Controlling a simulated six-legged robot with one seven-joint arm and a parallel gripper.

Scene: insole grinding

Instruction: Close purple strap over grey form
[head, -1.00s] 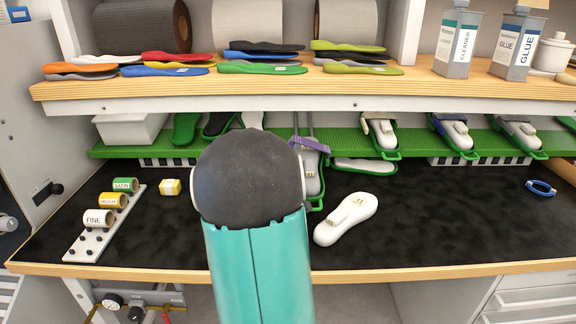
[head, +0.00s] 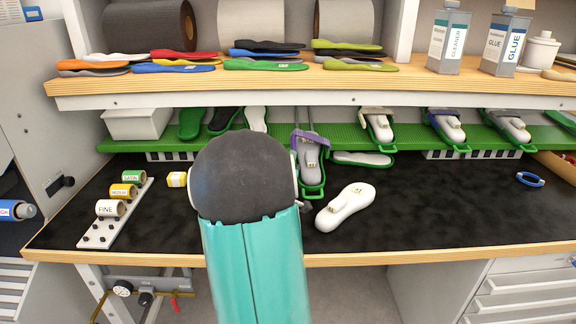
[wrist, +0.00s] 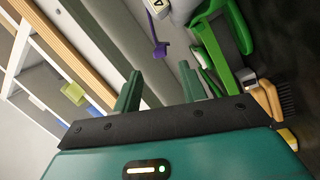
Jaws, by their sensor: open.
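The grey form (head: 311,168) sits in a green holder at the middle of the green rack in the head view. The purple strap (head: 308,135) shows across the upper end of the form; whether it touches the form is unclear. In the wrist view the purple strap (wrist: 160,49) is a narrow band with a bent tip, ahead of the fingers and apart from them. The green holder (wrist: 212,48) shows to its right. My gripper (wrist: 160,88) is open, with nothing visible between its fingers. In the head view my arm hides the gripper.
A loose white form (head: 345,206) lies on the black bench top, right of my arm. Other strapped holders stand along the green rack (head: 400,140). The wooden shelf (head: 330,84) overhangs it. The right bench is mostly clear.

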